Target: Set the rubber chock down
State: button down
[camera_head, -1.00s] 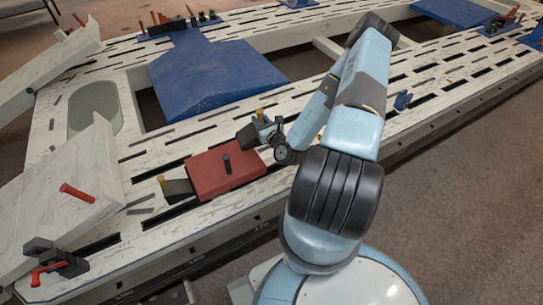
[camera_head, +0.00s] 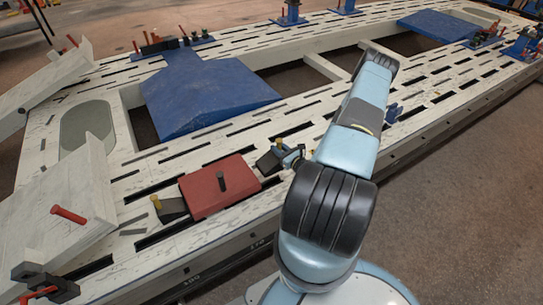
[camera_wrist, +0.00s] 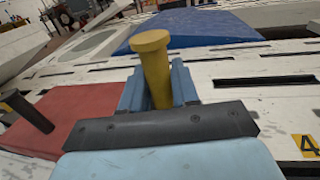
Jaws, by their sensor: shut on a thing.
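The rubber chock (camera_head: 266,163) is a black wedge with a yellow peg handle, just right of the red block (camera_head: 206,197) in the head view. My gripper (camera_head: 286,150) is shut on its yellow handle. In the wrist view the handle (camera_wrist: 154,62) stands between the blue fingers of my gripper (camera_wrist: 158,90), and the black body is hidden. The chock is at or very near the slotted bench top (camera_head: 300,122); I cannot tell whether it touches. A second black chock (camera_head: 173,209) with a yellow peg lies at the block's left end.
The red block has a dark upright post (camera_head: 221,181) on top. A blue wedge-shaped plate (camera_head: 205,95) lies behind. A pale tilted panel (camera_head: 65,200) with a red handle stands at the left. Slotted bench surface right of the chock is mostly clear.

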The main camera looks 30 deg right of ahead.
aim_at(271, 154)
jog(key=shift+w+a+f, duration=0.1)
jog(key=shift+w+f, duration=1)
jog(key=shift+f, duration=0.5)
jog(key=shift+w+a+f, duration=0.1)
jog(key=shift+w+f, duration=1.05)
jog(key=shift+f, duration=0.5)
jog(key=shift+w+f, duration=1.1)
jog(key=shift+f, duration=0.5)
jog(key=c, duration=0.8)
grip_release()
jog(key=shift+f, duration=0.1)
jog(key=shift+c, duration=0.2)
